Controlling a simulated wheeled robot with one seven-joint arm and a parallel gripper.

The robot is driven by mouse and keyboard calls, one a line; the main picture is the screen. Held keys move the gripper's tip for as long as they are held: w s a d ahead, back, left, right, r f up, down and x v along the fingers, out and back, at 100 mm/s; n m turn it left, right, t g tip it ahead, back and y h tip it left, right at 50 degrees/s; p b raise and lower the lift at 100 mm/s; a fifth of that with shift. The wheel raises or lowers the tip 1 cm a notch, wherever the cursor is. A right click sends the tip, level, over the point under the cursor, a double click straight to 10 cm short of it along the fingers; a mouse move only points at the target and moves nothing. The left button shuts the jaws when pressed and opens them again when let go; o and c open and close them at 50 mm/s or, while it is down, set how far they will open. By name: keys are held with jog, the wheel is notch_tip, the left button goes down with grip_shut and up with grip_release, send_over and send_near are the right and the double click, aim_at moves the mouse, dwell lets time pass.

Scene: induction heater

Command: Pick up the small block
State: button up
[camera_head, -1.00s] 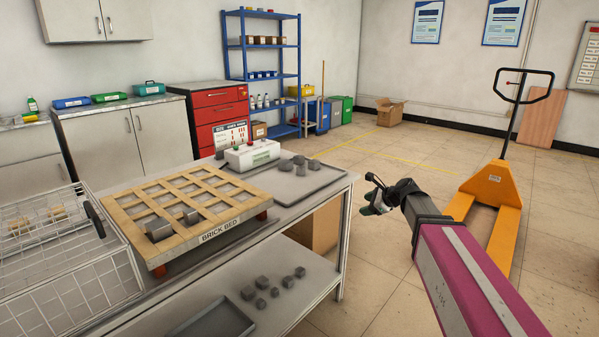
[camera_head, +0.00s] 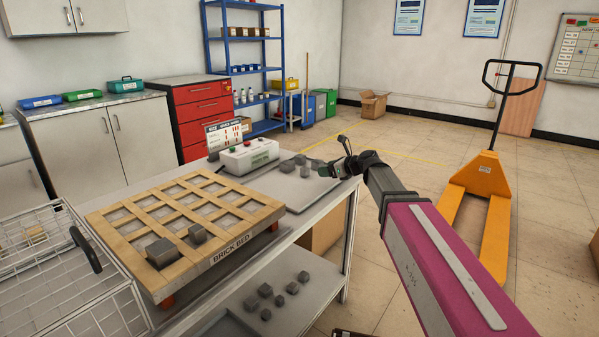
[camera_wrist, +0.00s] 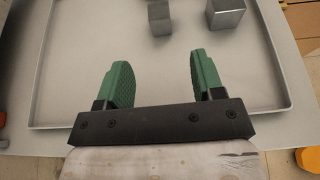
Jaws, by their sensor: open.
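Several grey metal blocks (camera_head: 287,166) of different sizes stand on a flat grey tray (camera_head: 305,200) at the right end of the table. In the wrist view, a narrower block (camera_wrist: 160,17) and a wider block (camera_wrist: 226,14) stand on this tray (camera_wrist: 75,60), both cut by the top edge. My gripper (camera_wrist: 162,74) is open and empty, its green fingers spread over the tray's near part, short of the blocks. In the head view my gripper (camera_head: 326,168) is at the tray's right edge, small and partly covering that side. Which block is the small one is unclear.
A wooden brick bed (camera_head: 130,222) holds two grey blocks (camera_head: 162,252), left of the tray. A white control box (camera_head: 249,154) stands behind the tray. Several blocks (camera_head: 265,290) lie on the lower shelf. A wire basket (camera_head: 60,270) is at left. An orange pallet jack (camera_head: 484,180) stands right.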

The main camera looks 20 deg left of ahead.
aim_at(308, 170)
jog(key=x, duration=0.5)
jog(key=shift+w, duration=0.15)
jog(key=shift+r+x, duration=0.15)
jog(key=shift+x, duration=1.2)
jog(key=shift+r+x, duration=0.1)
jog(key=shift+x, duration=1.2)
grip_shut()
